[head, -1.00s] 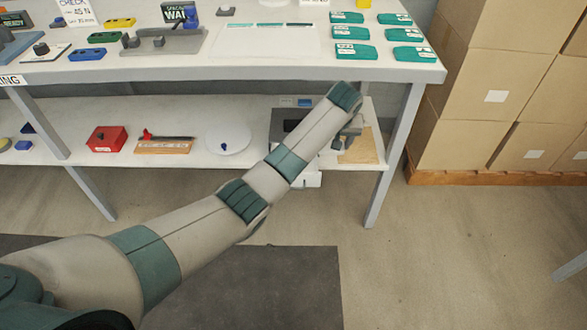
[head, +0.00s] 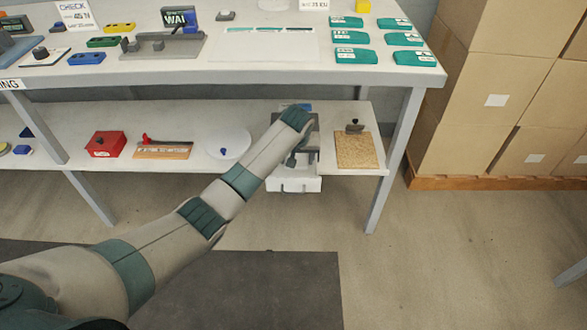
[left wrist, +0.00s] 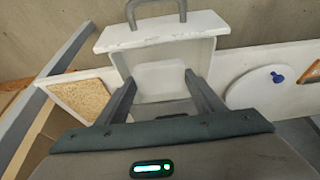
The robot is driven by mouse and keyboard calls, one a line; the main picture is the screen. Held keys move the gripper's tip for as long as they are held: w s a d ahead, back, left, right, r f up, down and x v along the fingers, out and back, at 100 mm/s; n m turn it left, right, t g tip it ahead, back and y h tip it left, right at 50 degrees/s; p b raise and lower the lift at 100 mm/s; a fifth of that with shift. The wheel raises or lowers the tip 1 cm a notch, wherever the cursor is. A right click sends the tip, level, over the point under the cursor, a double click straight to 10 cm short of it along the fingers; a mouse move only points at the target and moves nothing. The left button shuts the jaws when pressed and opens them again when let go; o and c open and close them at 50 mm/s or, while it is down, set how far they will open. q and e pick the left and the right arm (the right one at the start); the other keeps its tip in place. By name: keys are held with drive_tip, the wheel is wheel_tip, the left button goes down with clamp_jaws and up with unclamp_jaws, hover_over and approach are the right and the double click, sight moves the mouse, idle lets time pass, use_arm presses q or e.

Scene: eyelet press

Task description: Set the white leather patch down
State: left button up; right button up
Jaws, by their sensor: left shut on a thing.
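My left gripper (left wrist: 160,84) is shut on the white leather patch (left wrist: 158,72), a pale rounded piece between its two grey fingertips in the left wrist view. Beyond and around the patch is an open white drawer (left wrist: 158,32) with a grey handle. Whether the patch touches the drawer's floor I cannot tell. In the head view, the left gripper (head: 303,150) is at the lower shelf, above the white drawer (head: 294,186). The forearm hides part of it, and the patch cannot be made out there. My right gripper is not in view.
A cork board (head: 358,152) with a dark item on it lies right of the drawer. A white disc (head: 222,146) with a blue knob lies to the left. The tabletop (head: 280,72) overhangs the shelf, and a table leg (head: 395,160) stands at the right.

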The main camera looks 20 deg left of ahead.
use_arm(q)
drive_tip(key=shift+s+a+f, duration=0.1)
drive_tip(key=shift+a+f, duration=0.2)
drive_tip(key=shift+a, duration=0.15)
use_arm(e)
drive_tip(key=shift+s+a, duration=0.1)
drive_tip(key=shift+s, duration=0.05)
use_arm(q)
drive_tip(key=shift+f, duration=0.1)
drive_tip(key=shift+f, duration=0.35)
wheel_tip(320, 180, down, 2)
drive_tip(key=shift+f+b, duration=0.1)
drive_tip(key=shift+b, duration=0.3)
drive_tip(key=shift+f, duration=0.45)
drive_tip(key=o, duration=1)
drive_tip(key=shift+f, duration=0.1)
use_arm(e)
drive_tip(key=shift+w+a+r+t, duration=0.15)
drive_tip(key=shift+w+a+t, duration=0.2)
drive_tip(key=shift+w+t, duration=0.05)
